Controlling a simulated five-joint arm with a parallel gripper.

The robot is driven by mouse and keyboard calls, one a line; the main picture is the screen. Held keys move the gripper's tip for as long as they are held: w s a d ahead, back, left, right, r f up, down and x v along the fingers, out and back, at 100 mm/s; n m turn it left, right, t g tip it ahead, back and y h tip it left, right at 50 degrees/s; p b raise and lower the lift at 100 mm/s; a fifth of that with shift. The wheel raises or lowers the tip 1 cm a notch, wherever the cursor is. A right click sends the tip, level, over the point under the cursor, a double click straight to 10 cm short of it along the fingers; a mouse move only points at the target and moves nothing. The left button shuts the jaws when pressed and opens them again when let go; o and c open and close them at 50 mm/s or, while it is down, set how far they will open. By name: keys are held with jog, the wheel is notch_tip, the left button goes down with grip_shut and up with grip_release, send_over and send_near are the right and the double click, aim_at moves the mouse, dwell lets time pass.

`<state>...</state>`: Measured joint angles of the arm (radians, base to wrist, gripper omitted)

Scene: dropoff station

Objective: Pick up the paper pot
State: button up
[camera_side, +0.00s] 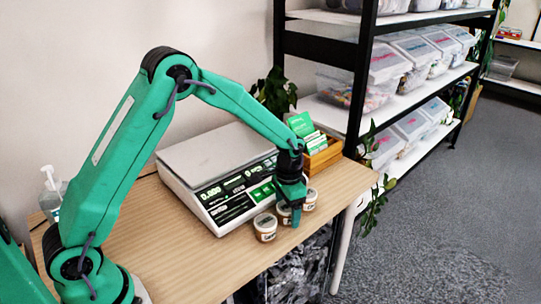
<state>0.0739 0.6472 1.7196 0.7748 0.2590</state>
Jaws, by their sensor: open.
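Three small brownish pots with pale lids stand in a row near the front edge of the wooden table, by the scale. The left pot (265,228) is in clear view. The middle pot (283,214) is partly hidden by my gripper, and the right pot (310,200) stands just beyond it. I cannot tell which of them is the paper pot. My gripper (296,221) is open and points down at the middle pot, low among the pots. Whether its fingers touch or surround a pot is not clear.
A scale (205,153) with a green-lit display stands directly behind the pots. A wooden box of cards (323,157) is at the back right. A pump bottle (50,197) stands at the left. The table's front left (190,262) is bare. Shelving (345,60) rises behind.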

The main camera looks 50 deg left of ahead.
jog(key=shift+f, duration=0.7)
jog(key=c, duration=1.1)
jog(key=shift+c, duration=0.2)
jog(key=shift+r, duration=0.1)
jog(key=shift+r, duration=0.35)
notch_tip(320, 180, up, 3)
jog(key=s+d+r, duration=0.6)
jog(key=d+r, duration=0.1)
jog(key=d, duration=0.2)
jog(key=shift+s+d, duration=0.25)
jog(key=shift+s, duration=0.15)
